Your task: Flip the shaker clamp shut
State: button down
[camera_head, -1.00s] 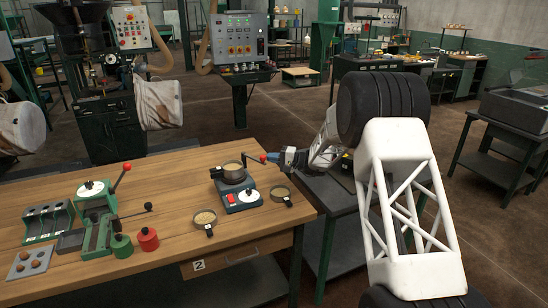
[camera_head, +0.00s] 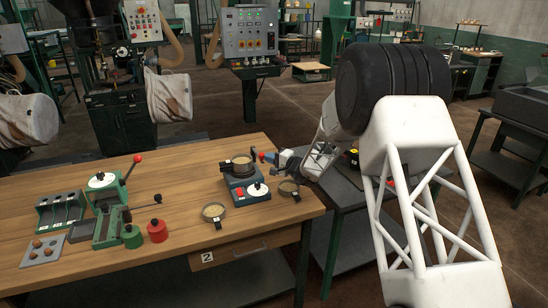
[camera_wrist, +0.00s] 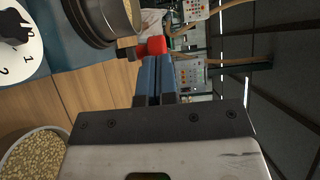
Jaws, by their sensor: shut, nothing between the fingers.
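The shaker (camera_head: 240,186) stands on the wooden bench, with a blue base, a red switch and a white dial. A dark round sieve (camera_head: 241,168) sits on top of it. The clamp lever's red knob (camera_head: 262,156) is at the sieve's right side. My gripper (camera_head: 273,158) is just right of the knob, shut and empty. In the wrist view its blue fingers (camera_wrist: 159,72) are together, and the red knob (camera_wrist: 155,46) is right at their tips. Whether they touch is unclear. The sieve's rim and the dial (camera_wrist: 18,45) show at the left.
Two small pans of grain, one in front (camera_head: 213,212) and one to the right (camera_head: 289,189), stand near the shaker. A green hand press (camera_head: 107,205), red and green weights and a rack stand to the left. A dark side table (camera_head: 345,195) is under my arm.

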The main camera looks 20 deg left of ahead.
jog(key=shift+s+a, duration=1.05)
jog(key=shift+a, duration=0.7)
jog(key=shift+s+a, duration=1.05)
jog(key=shift+a, duration=0.65)
jog(key=shift+s+a, duration=1.05)
jog(key=shift+a, duration=0.7)
jog(key=shift+s+a, duration=0.1)
jog(key=shift+a, duration=0.05)
jog(key=shift+s+d+r, duration=0.1)
jog(key=shift+s+d, duration=0.15)
jog(key=shift+d, duration=0.45)
jog(key=s+d, duration=0.7)
jog(key=s, duration=0.2)
jog(key=shift+s+d, duration=0.15)
jog(key=shift+s, duration=0.15)
